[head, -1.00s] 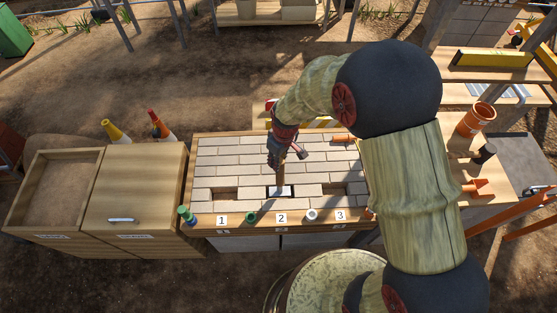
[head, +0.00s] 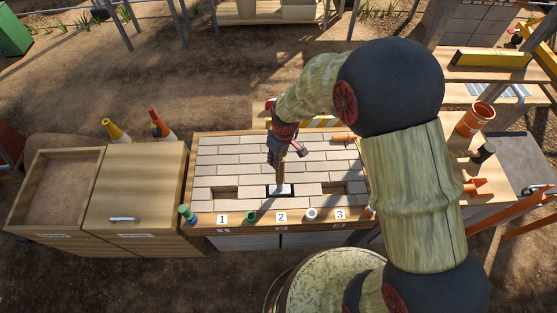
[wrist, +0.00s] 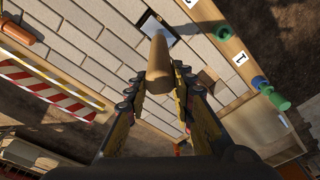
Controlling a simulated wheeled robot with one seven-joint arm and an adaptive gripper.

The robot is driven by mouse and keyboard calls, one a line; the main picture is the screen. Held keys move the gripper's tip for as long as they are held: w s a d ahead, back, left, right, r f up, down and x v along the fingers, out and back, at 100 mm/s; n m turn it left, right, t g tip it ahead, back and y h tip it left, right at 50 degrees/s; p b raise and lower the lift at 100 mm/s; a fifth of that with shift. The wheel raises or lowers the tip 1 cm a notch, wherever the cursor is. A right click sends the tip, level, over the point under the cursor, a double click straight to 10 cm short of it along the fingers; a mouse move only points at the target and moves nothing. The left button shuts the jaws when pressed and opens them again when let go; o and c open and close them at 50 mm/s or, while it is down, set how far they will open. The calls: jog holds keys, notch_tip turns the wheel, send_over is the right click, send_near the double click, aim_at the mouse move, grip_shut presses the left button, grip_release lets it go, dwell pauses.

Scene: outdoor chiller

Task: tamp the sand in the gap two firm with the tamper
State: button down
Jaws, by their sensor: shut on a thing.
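My gripper (head: 275,153) is shut on the tamper (head: 281,177), whose wooden handle points down from the fingers. The tamper's handle (wrist: 159,62) also fills the middle of the wrist view, between the two fingers. Its pale flat foot (head: 280,190) is at gap two, the middle gap in the paving, behind the label 2 (head: 281,218). The foot covers most of the gap, with a dark strip showing beside it. The sand under it is hidden. In the wrist view the pale foot (wrist: 156,27) shows beyond the handle. I cannot tell whether it presses on the sand.
Gap one (head: 225,193) and gap three (head: 334,189) lie open on either side. Green and white pegs (head: 311,214) stand along the front wooden edge. A sand bin (head: 62,190) and a lidded box (head: 135,190) are at left. Orange pipe pieces (head: 475,119) sit at right.

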notch_tip(320, 180, up, 5)
jog(key=p, duration=0.2)
jog(key=shift+w+r+p, duration=0.1)
jog(key=shift+r+p, duration=0.05)
jog(key=shift+p, duration=0.2)
jog(key=d+b, duration=0.1)
jog(key=d, duration=1.2)
jog(key=shift+d, duration=0.1)
dwell(0.5)
